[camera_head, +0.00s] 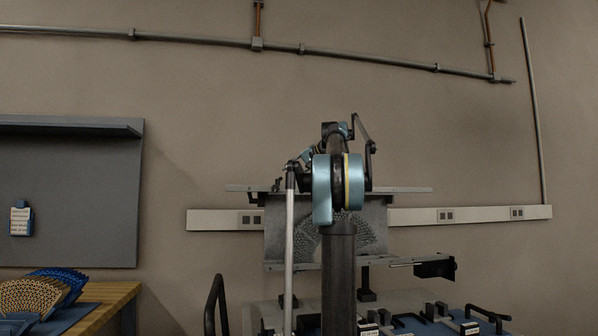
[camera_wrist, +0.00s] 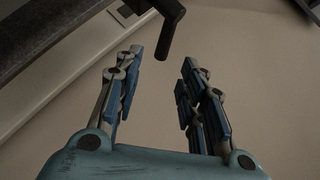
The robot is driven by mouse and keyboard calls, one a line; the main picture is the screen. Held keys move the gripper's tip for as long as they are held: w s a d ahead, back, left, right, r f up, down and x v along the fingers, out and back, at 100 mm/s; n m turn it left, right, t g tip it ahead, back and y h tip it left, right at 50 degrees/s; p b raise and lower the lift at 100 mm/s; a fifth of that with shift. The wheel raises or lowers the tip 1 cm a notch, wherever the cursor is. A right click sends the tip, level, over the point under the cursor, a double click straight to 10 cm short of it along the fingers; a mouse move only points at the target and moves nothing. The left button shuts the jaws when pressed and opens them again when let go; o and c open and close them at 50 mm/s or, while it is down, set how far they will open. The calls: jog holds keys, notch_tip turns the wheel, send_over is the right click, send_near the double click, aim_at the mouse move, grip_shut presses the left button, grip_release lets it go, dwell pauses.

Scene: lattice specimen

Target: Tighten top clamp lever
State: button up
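In the wrist view my gripper (camera_wrist: 158,88) is open and empty, its two blue-padded fingers well apart. A black lever with a rounded handle (camera_wrist: 171,36) hangs in from the top edge. Its lower end lies in line with the gap between the fingers, seemingly just beyond the tips; I see no contact. A dark bar (camera_wrist: 45,45) runs across the upper left beside the lever. In the head view the grey lattice panel (camera_head: 378,228) hangs from a thin horizontal top bar (camera_head: 408,189). My arm covers its middle, and the fingers cannot be made out there.
A lower clamp with a black block (camera_head: 437,268) projects right below the panel. Several black-handled fixtures (camera_head: 485,313) stand on the bench in front. A wooden table (camera_head: 108,302) with colourful fan-shaped lattices (camera_head: 30,297) is at left.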

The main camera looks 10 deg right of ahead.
jog(key=x, duration=0.6)
jog(key=shift+w+f, duration=0.1)
jog(key=shift+w, duration=0.05)
grip_shut()
